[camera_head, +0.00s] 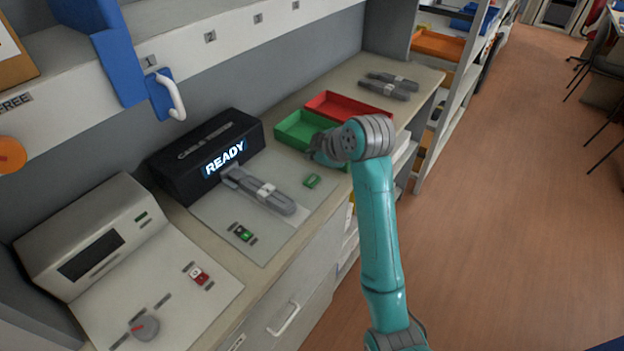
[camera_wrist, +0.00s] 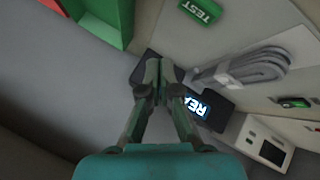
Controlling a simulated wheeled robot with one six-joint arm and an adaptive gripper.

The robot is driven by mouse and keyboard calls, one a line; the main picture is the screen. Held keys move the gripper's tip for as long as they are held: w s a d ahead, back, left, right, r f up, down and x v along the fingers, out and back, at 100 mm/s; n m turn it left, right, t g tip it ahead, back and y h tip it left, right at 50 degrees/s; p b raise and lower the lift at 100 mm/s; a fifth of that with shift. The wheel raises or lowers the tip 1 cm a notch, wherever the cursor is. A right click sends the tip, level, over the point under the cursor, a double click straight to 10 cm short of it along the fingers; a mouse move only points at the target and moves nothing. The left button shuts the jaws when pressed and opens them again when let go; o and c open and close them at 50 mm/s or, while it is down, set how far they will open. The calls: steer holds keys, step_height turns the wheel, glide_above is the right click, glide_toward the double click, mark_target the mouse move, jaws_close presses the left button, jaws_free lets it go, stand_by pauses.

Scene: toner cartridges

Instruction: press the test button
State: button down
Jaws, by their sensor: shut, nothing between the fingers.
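The green test button (camera_head: 312,181) sits on the light panel in front of the black tester (camera_head: 195,160). In the wrist view the button (camera_wrist: 200,10) is at the top edge, with the word TEST readable. The tester's screen (camera_head: 225,158) reads READY. A grey toner cartridge (camera_head: 262,190) lies on the panel, with one end at the tester. My gripper shows in the wrist view (camera_wrist: 163,78), shut and empty, its fingertips apart from the button in the picture. In the head view the arm's end is beyond the button, near the green tray, and the fingertips are hard to make out.
A green tray (camera_head: 283,133) and a red tray (camera_head: 318,103) stand farther along the counter, with grey cartridges (camera_head: 388,85) beyond. A green switch (camera_head: 243,233) is on the panel. A beige machine (camera_head: 85,240) with a red switch (camera_head: 198,274) and a knob (camera_head: 145,327) stands nearer.

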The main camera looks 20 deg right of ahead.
mark_target(313, 181)
steer(key=shift+f, duration=2.65)
steer(key=shift+f, duration=0.15)
steer(key=shift+f, duration=0.25)
steer(key=shift+f, duration=0.4)
stand_by(0.4)
steer(key=shift+r, duration=0.8)
steer(key=shift+r, duration=2.5)
